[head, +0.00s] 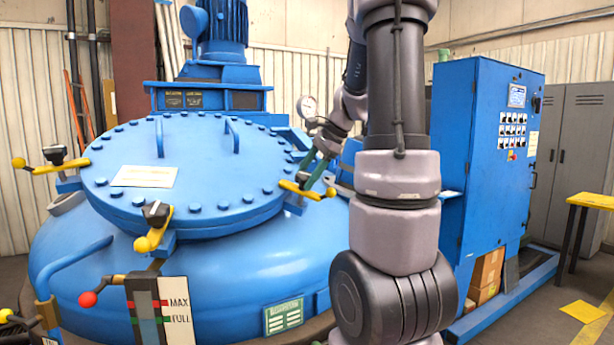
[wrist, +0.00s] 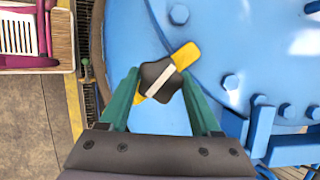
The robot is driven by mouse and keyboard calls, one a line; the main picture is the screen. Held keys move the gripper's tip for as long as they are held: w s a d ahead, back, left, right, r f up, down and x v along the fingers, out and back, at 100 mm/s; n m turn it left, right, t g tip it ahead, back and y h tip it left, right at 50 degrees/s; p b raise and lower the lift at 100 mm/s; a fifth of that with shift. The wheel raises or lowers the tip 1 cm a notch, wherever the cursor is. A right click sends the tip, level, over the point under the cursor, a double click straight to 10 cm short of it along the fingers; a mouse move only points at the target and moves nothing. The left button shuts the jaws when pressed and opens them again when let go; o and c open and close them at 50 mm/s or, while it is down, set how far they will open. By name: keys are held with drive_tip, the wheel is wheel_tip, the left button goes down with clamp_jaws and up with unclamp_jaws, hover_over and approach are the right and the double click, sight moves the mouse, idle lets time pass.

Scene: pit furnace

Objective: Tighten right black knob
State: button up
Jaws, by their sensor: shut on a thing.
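The right black knob (wrist: 157,82) sits between my green fingers in the wrist view, a white bar across its top. My gripper (wrist: 158,92) is shut on it, one finger on each side. A yellow clamp arm (wrist: 187,56) runs diagonally under the knob. In the head view, my gripper (head: 314,172) reaches down to the right side of the blue lid (head: 205,175), by the right yellow clamp arm (head: 322,193). The knob there is mostly hidden by the fingers.
Two more black knobs on yellow clamps sit at the lid's left (head: 55,154) and front (head: 155,212). Bolts ring the lid. A pressure gauge (head: 307,106) stands behind my gripper. A blue control cabinet (head: 500,150) stands at the right.

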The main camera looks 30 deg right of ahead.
drive_tip(key=shift+m+t, duration=0.4)
drive_tip(key=shift+m, duration=0.7)
drive_tip(key=o, duration=1.4)
drive_tip(key=shift+c, duration=0.2)
drive_tip(key=v, duration=1.1)
drive_tip(key=shift+a+f, duration=0.1)
